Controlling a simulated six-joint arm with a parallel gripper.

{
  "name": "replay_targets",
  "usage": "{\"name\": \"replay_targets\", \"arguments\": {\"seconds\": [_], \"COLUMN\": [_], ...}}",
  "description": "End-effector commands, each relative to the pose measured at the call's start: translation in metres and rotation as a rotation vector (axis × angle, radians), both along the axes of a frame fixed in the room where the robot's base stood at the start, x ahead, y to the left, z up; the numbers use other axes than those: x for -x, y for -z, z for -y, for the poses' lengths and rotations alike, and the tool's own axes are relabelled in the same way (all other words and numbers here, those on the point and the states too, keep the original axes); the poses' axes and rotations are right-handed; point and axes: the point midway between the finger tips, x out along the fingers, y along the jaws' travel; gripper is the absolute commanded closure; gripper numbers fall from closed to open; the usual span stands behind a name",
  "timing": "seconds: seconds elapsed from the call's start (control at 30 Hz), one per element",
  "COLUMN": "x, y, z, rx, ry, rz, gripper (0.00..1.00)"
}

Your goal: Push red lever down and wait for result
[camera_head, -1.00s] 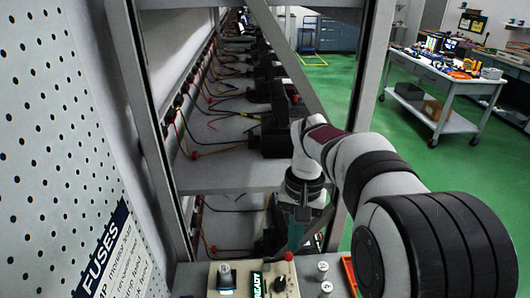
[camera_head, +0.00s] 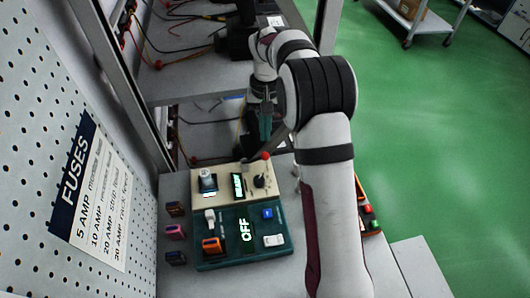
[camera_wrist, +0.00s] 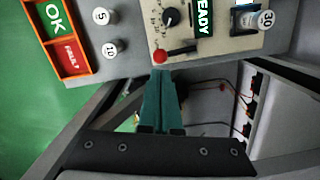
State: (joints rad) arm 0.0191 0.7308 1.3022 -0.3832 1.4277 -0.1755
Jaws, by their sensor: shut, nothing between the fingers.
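The red lever is a red ball knob (camera_head: 266,156) on the far edge of a beige test box (camera_head: 208,194). In the wrist view, the knob (camera_wrist: 160,57) sits at the end of a dark lever arm at the box's edge. My gripper (camera_head: 264,138) is shut and empty, its teal fingers just behind the knob. In the wrist view, the fingertips (camera_wrist: 161,72) are right beside the knob; I cannot tell whether they touch. The box's green display (camera_wrist: 203,15) shows "EADY", partly cut off.
A teal box (camera_head: 205,258) with an "OFF" display stands in front of the beige one. Coloured fuses (camera_head: 175,232) lie to its left. An orange tray with an OK tile (camera_wrist: 55,17) lies beside the box. Rack shelves and cables (camera_head: 190,105) stand behind. A pegboard wall (camera_head: 40,130) borders the left.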

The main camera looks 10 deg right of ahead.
Motion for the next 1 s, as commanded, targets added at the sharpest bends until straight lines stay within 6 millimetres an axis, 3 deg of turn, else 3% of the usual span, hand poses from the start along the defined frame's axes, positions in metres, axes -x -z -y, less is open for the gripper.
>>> {"name": "replay_targets", "arguments": {"seconds": [0.3,0.77,1.0], "x": [0.004,0.004,0.004], "y": [0.036,0.043,0.065], "z": [-0.001,-0.001,-0.001], "rx": [0.0,-0.001,-0.001], "ry": [0.0,0.001,0.001], "rz": [-0.001,0.0,-0.001], "gripper": [1.0,1.0,1.0]}}
